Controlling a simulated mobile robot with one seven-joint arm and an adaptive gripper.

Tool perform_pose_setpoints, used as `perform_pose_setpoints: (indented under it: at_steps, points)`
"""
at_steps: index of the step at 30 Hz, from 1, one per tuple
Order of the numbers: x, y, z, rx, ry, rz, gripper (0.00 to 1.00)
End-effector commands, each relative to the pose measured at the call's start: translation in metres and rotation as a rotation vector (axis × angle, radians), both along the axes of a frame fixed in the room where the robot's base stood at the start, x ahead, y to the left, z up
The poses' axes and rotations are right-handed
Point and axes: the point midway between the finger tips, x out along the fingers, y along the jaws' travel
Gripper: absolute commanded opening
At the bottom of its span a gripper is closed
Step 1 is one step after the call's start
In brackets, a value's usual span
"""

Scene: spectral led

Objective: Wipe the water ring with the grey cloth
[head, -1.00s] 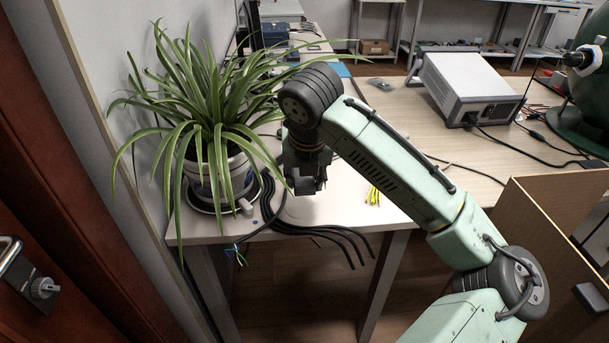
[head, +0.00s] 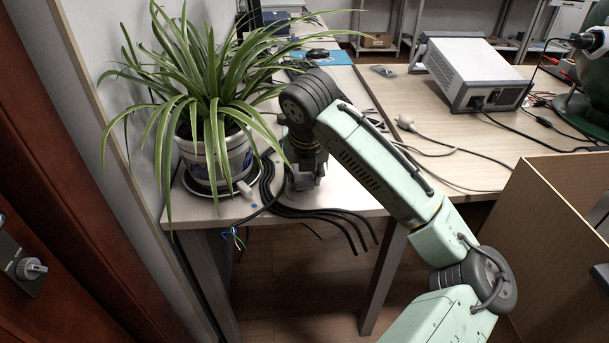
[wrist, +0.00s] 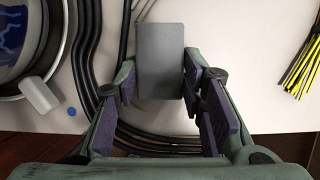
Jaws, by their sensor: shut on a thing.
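My gripper (head: 304,182) is low over the light tabletop (head: 345,190), to the right of the potted plant. In the wrist view, its two fingers are on either side of a flat grey rectangle, the grey cloth (wrist: 161,58), and are shut on it. Whether the cloth touches the tabletop I cannot tell. In the head view, the gripper and arm mostly hide the cloth. I cannot make out the water ring in either view; the cloth, gripper and arm cover part of the table.
A spider plant in a pot (head: 226,160) stands to the left. Black cables (head: 290,211) run beside and under the gripper and hang over the front edge. Yellow-black wires (wrist: 303,65) lie to the right. A white instrument box (head: 470,75) stands further back.

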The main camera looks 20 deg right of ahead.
Motion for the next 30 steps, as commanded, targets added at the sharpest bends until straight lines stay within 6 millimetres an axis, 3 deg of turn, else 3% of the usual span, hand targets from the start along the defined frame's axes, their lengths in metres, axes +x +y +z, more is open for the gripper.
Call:
perform_pose_setpoints:
  at_steps: [14,30]
  points:
    - [0.0,0.0,0.0,0.0,0.0,0.0,0.05]
    - [-0.017,0.005,0.0,0.0,0.0,0.0,0.05]
